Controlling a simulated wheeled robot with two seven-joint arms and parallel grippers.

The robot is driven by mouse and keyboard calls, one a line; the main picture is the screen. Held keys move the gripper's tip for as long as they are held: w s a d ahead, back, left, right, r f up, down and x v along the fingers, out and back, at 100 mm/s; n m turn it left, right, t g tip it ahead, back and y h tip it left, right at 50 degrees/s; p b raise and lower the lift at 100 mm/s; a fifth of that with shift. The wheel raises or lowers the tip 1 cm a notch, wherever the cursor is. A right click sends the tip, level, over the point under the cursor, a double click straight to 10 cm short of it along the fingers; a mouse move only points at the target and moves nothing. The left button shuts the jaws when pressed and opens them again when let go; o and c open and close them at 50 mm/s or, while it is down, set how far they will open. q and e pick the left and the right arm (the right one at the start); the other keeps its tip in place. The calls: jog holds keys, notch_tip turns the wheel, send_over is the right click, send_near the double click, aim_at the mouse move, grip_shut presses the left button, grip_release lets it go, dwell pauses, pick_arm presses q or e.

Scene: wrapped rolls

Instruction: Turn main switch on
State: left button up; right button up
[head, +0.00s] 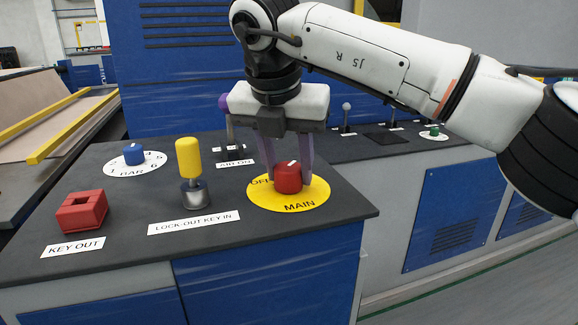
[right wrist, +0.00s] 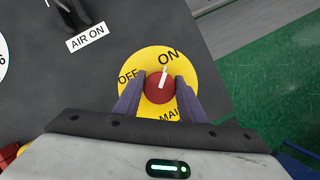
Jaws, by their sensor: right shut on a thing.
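The main switch is a red round knob (head: 288,178) on a yellow disc (head: 297,203) marked OFF, ON and MAIN. In the right wrist view the red knob (right wrist: 158,92) carries a white pointer line, which points up toward the ON label (right wrist: 168,56); OFF lies to its left. My right gripper (head: 288,172) reaches down from above, with its purple fingers on either side of the knob. It is shut on the knob, as also seen in the right wrist view (right wrist: 158,97). In the head view ON is hidden behind the gripper. My left gripper is not in view.
On the dark panel stand a yellow-topped lock-out key (head: 188,160), a red square key holder (head: 82,211) and a blue BAR dial (head: 134,154). A green knob (head: 434,130) sits on the far right counter.

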jog(key=o, duration=1)
jog(key=shift+o, duration=0.2)
jog(key=v, duration=1)
jog(key=shift+r+p, duration=0.15)
jog(key=shift+p, duration=0.15)
jog(key=shift+s, duration=0.1)
